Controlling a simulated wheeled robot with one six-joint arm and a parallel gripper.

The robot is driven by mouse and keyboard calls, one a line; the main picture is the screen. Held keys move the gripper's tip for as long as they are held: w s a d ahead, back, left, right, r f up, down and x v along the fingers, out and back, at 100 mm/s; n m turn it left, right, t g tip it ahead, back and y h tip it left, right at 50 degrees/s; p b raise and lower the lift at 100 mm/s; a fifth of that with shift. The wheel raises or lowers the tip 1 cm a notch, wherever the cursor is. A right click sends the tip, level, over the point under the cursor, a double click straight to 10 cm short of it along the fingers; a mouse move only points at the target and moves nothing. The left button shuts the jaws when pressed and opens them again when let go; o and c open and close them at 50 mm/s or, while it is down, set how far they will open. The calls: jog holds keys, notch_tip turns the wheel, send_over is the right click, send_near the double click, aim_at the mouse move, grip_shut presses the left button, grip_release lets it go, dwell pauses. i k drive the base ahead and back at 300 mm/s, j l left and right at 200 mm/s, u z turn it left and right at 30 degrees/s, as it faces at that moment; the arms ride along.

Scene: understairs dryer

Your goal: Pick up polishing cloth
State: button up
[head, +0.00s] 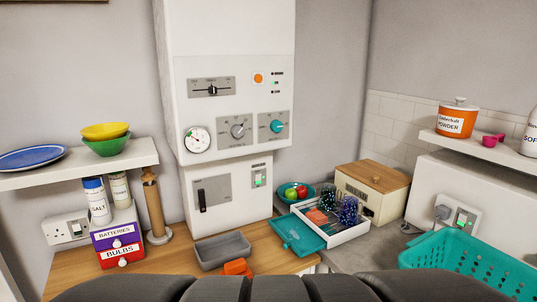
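I cannot tell for certain which thing is the polishing cloth. An orange, folded-looking item (237,267) lies on the wooden counter at the bottom centre, just in front of a grey open bin (222,250); its lower part is hidden by dark grey parts of mine. Another orange item (317,216) lies in a white divided tray (346,237) to the right, beside two dark speckled items (348,210).
A teal lid or dish (298,235) overlaps the tray's left side. Behind are a teal bowl of fruit (296,193) and a bread box (372,190). A teal basket (470,264) stands at right. A wooden mill (154,207) and labelled drawers (118,244) stand at left.

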aim_at(314, 216)
jog(key=j, duration=0.15)
jog(key=i+l+u, duration=0.2)
jog(key=i+u, duration=0.2)
jog(key=i+l+u, duration=0.4)
jog(key=j, duration=0.1)
